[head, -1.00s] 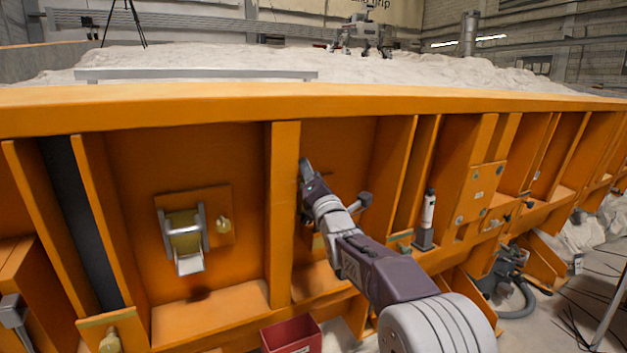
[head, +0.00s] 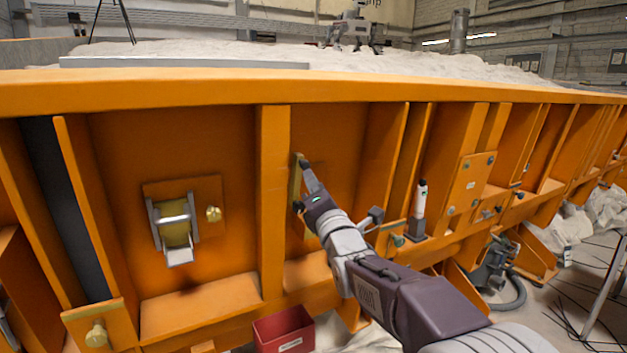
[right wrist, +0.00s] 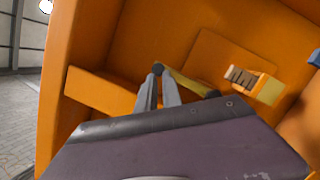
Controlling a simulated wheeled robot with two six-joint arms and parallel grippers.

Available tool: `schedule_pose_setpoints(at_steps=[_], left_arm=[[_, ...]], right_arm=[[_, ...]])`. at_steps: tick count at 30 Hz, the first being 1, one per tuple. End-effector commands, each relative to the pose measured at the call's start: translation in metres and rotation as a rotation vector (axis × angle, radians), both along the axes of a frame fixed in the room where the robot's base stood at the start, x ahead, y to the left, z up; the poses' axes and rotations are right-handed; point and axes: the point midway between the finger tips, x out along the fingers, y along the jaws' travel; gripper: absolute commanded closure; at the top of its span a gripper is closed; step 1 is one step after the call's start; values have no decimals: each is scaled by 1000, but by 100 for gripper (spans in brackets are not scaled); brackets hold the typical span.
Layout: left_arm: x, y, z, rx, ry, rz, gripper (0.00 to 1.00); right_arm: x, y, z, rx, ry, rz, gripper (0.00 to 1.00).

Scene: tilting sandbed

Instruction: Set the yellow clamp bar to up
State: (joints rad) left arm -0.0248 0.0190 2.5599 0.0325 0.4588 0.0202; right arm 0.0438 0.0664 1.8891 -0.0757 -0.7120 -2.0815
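The yellow clamp bar (head: 296,182) stands nearly upright against the orange panel, just right of a rib. Its dark knob (head: 300,155) is at the top end. In the right wrist view the bar (right wrist: 190,82) runs from the knob down to the right, partly hidden by my gripper's body. My right gripper (head: 304,163) is at the knob; its two grey fingers (right wrist: 162,76) lie close together with a narrow gap. The knob is right at the fingertips; I cannot tell whether it is between them. My left gripper is not in view.
Orange ribs (head: 272,190) stand out on both sides of this bay. A roller bracket (head: 175,225) with a brass knob (head: 213,213) is in the bay to the left. A red bin (head: 283,328) is below.

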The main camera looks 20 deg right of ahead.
Motion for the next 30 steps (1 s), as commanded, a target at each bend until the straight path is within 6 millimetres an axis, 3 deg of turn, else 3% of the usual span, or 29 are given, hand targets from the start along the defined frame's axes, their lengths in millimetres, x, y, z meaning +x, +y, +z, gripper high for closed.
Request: schedule_pose_setpoints(at_steps=[5,12,22,23,27,30], left_arm=[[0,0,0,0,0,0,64],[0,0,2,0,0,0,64],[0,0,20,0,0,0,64],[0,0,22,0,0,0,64],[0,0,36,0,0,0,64],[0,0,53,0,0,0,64]], right_arm=[[0,-1,-3,565,8,184,100],[-3,-6,-18,1578,26,476,100],[-23,-23,-21,2941,-87,842,100],[-25,-26,-21,-2993,106,-858,100],[-39,-36,-12,-2631,160,-767,100],[-54,-47,10,-2607,197,-783,100]])
